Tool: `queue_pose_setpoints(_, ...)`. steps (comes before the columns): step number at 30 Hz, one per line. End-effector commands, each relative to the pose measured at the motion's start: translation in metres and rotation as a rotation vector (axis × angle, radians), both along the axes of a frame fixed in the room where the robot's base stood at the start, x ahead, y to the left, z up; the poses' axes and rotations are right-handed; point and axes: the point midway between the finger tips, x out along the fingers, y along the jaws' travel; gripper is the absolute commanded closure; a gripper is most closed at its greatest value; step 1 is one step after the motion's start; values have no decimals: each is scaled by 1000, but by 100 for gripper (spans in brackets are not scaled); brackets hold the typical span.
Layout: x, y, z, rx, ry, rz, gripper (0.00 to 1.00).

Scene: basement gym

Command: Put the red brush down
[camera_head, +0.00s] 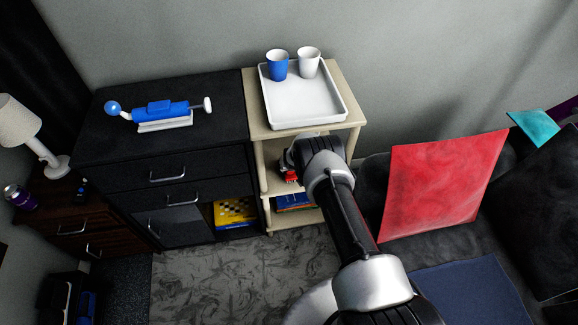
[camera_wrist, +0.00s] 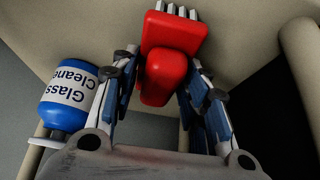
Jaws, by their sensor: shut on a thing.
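The red brush (camera_wrist: 166,62) with pale bristles is between the two fingers of my gripper (camera_wrist: 163,82) in the wrist view, and the fingers are shut on it. In the head view a small red part of the brush (camera_head: 291,177) shows beside my gripper (camera_head: 289,166), which reaches into the opening of the beige shelf unit (camera_head: 352,113) under its top board. My arm hides much of the opening. I cannot tell whether the brush touches the shelf board.
A glass cleaner bottle (camera_wrist: 68,98) stands close left of my gripper in the wrist view. A white tray (camera_head: 303,109) with a blue cup (camera_head: 277,66) and a white cup (camera_head: 308,64) sits on the unit's top. A red cushion (camera_head: 442,185) lies to the right.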

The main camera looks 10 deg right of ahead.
Motion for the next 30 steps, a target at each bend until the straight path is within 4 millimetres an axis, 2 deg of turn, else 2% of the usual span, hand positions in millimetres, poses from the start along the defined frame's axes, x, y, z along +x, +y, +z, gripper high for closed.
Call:
queue_pose_setpoints(2, 1, 0, -2, 0, -2, 0, 81)
queue_pose_setpoints(3, 1, 0, -2, 0, -1, 0, 57)
queue_pose_setpoints(12, 0, 0, -3, 0, 0, 0, 39)
queue_pose_setpoints(23, 0, 0, 1, 0, -1, 0, 39)
queue_pose_setpoints(26, -5, 0, 10, 0, 2, 0, 39)
queue_pose_setpoints(30, -16, 1, 35, 1, 1, 0, 39)
